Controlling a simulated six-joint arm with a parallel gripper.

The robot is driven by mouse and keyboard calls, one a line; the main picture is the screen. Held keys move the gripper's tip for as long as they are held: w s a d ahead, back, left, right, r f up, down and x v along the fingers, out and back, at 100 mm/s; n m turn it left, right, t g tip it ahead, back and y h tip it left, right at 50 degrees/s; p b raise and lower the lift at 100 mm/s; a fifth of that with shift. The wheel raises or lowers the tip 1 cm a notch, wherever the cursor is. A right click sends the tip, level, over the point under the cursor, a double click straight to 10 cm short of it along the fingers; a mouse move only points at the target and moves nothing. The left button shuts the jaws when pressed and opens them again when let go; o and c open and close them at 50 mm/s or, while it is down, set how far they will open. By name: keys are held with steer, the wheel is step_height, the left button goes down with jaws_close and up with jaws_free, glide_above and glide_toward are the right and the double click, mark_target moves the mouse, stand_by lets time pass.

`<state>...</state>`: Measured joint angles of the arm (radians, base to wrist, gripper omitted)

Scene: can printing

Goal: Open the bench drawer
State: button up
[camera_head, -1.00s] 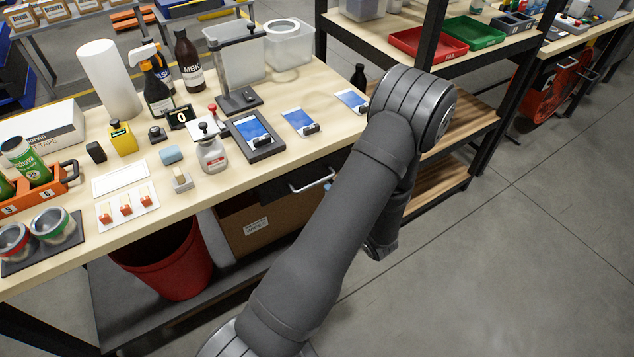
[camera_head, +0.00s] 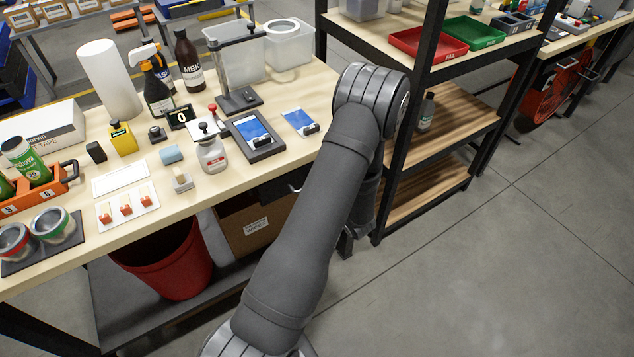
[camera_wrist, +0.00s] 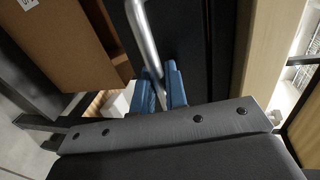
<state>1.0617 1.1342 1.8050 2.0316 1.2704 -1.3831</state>
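The bench drawer has a dark front (camera_head: 272,190) under the bench top and appears shut. My arm covers its right part in the head view. Its bar handle shows only at one end (camera_head: 295,187) there. In the wrist view the silver handle (camera_wrist: 146,38) runs down between the two blue fingers of my gripper (camera_wrist: 160,85), in front of the dark drawer face (camera_wrist: 180,30). The fingers stand close on both sides of the bar. I cannot tell whether they press on it. In the head view the fingers are hidden behind my arm.
A cardboard box (camera_head: 255,228) and a red bin (camera_head: 165,262) stand under the bench. A shelf rack (camera_head: 450,150) with a small bottle (camera_head: 426,112) stands close to the right of my arm. The floor at the lower right is clear.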

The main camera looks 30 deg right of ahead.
jaws_close()
steer(key=f+v, duration=0.2)
steer(key=v, duration=0.8)
steer(key=s+f+v, duration=0.1)
steer(key=f+v, duration=0.1)
steer(key=v, duration=0.8)
steer(key=shift+s, duration=0.3)
steer(key=shift+d, duration=0.1)
steer(key=o, duration=0.6)
jaws_free()
steer(key=shift+f, duration=0.1)
steer(key=shift+s, duration=0.1)
steer(key=v, duration=1.7)
steer(key=shift+s, duration=0.15)
steer(key=x, duration=1.7)
steer(key=shift+w, duration=0.25)
